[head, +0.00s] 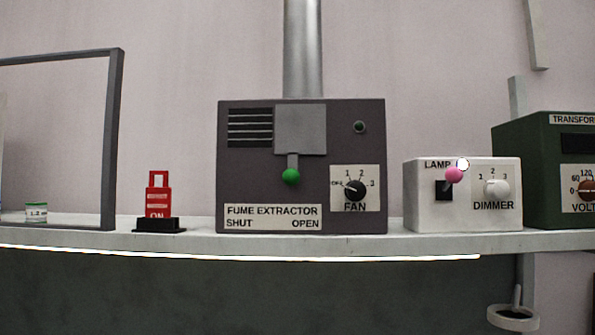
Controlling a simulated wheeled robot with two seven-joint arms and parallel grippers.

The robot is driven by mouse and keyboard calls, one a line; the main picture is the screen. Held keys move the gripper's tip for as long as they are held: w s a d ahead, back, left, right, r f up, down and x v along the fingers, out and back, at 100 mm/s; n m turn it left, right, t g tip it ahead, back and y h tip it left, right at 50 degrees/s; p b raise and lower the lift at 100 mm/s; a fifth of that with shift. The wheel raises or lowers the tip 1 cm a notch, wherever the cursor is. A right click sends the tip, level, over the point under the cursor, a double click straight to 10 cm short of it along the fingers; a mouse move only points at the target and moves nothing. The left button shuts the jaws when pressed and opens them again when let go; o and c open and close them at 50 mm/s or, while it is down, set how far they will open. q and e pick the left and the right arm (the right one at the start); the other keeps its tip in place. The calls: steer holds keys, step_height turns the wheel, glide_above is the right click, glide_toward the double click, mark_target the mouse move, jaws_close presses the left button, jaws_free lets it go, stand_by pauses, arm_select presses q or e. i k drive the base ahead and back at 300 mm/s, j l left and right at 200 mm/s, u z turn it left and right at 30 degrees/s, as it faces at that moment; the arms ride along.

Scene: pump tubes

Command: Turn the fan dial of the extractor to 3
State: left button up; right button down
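The fume extractor (260,160) is a dark grey-purple box standing on a shelf in the middle of the head view. Its black fan dial (355,191) sits low on the right of its front, on a white plate marked OFF, 1, 2 and 3. The dial's pale pointer mark appears to point left, towards OFF. A lever with a green ball (290,176) hangs below a grey plate, above the label reading SHUT and OPEN. Neither of my grippers shows in this view.
A white lamp box (430,210) with a pink-tipped switch and a dimmer dial (496,188) stands right of the extractor. A green transformer (540,150) is at the far right. A red switch (158,198) and a dark frame (115,140) are left. The shelf (200,243) has a narrow front edge.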

mark_target(355, 191)
steer(key=k+l+u, duration=0.2)
steer(key=l, duration=0.35)
steer(key=k+l+u, duration=0.2)
steer(key=k+l, duration=0.15)
steer(key=l, duration=0.2)
steer(key=k+l+u, duration=0.2)
steer(key=k+l, duration=0.15)
steer(key=l, duration=0.15)
